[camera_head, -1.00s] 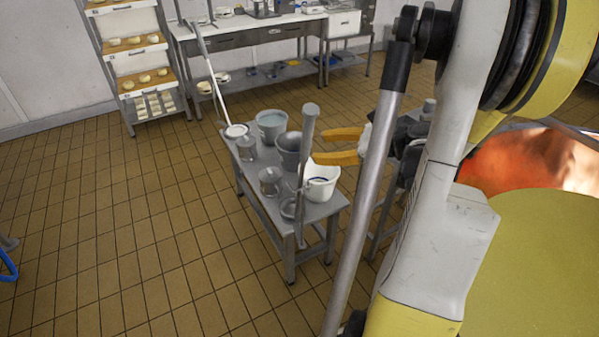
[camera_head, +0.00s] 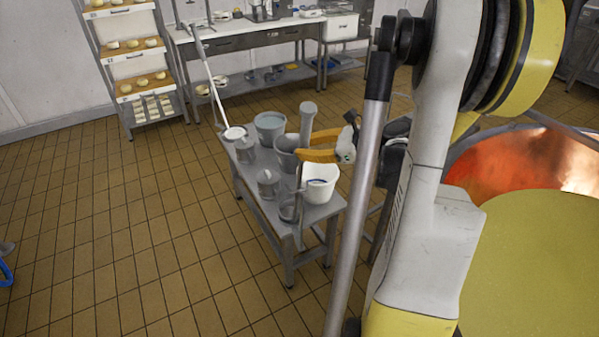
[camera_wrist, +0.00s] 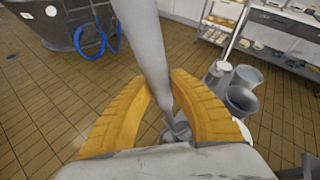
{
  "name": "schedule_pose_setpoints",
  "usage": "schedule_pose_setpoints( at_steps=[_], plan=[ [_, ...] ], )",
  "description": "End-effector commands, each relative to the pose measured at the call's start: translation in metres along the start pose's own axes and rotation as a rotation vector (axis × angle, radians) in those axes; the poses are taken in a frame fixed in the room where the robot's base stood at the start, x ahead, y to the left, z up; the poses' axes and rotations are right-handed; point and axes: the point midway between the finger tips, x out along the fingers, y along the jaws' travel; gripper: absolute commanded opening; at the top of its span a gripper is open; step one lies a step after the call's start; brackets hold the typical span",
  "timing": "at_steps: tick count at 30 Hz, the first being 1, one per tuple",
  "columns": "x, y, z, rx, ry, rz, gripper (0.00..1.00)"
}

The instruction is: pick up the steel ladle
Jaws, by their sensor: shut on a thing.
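The steel ladle (camera_head: 307,118) stands upright at the near end of the small grey table (camera_head: 257,212), its thick grey handle rising above the pots. In the wrist view its handle (camera_wrist: 148,35) runs between my yellow fingers toward a bowl low behind them, partly hidden. My gripper (camera_head: 303,147) comes in from the right and is shut on the handle; in the wrist view the two fingers (camera_wrist: 163,84) press on it from both sides. I cannot tell whether the ladle touches the table.
A white bucket (camera_head: 319,188), steel jugs (camera_head: 267,184) and a grey pail (camera_head: 270,126) crowd the table close to the ladle. A long pale-handled tool (camera_head: 211,80) leans at its far end. A copper vat (camera_head: 530,155) is at right.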

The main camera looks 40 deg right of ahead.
Motion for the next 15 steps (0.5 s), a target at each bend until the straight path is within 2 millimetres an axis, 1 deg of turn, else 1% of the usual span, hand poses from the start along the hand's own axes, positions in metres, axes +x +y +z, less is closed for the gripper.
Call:
schedule_pose_setpoints(
  at_steps=[8,11,15],
  plan=[
    [-0.001,-0.001,0.002,0.0,0.0,0.0,0.0],
    [-0.005,-0.003,0.011,0.0,0.0,0.0,0.0],
    [-0.016,-0.01,0.038,0.0,-0.001,0.0,0.0]
  ],
)
